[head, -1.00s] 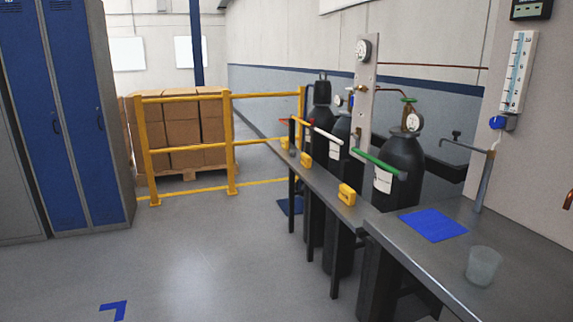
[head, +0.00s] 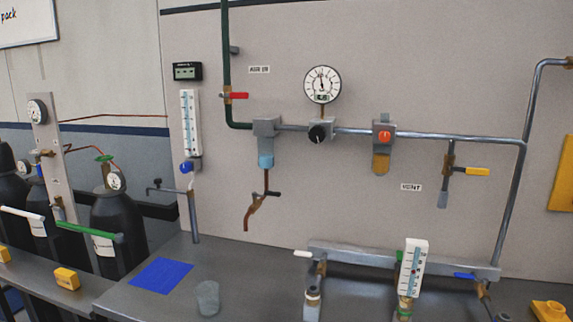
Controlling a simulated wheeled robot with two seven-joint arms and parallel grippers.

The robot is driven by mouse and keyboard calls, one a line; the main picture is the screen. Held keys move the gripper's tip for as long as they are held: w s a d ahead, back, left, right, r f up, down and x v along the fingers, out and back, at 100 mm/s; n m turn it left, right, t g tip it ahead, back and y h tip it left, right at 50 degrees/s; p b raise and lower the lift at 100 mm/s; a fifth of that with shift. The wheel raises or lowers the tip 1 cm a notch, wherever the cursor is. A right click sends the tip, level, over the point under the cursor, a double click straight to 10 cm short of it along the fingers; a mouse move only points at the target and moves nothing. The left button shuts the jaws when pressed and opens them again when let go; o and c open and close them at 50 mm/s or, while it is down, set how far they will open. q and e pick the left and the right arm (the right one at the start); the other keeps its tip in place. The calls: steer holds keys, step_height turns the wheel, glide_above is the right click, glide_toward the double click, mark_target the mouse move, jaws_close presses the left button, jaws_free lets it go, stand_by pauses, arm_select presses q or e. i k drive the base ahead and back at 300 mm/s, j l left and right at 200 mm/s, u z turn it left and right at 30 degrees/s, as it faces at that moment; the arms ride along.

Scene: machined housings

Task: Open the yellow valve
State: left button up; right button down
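A valve with a yellow lever handle (head: 477,171) hangs from the horizontal pipe on the wall, at the right of the head view. Its handle points level to the right from the brown valve body (head: 450,165), and a short grey outlet hangs below. A label reading VENT (head: 411,187) is on the wall to its left. Neither of my grippers is in view.
A bench runs below the wall, with a blue mat (head: 161,275), a clear cup (head: 208,298) and a manifold (head: 400,262) with white, green and blue handles. A red-handled valve (head: 236,96), pressure gauge (head: 322,84) and gas cylinders (head: 118,225) stand left of it.

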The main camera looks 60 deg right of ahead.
mark_target(471, 171)
steer(key=z, duration=2.8)
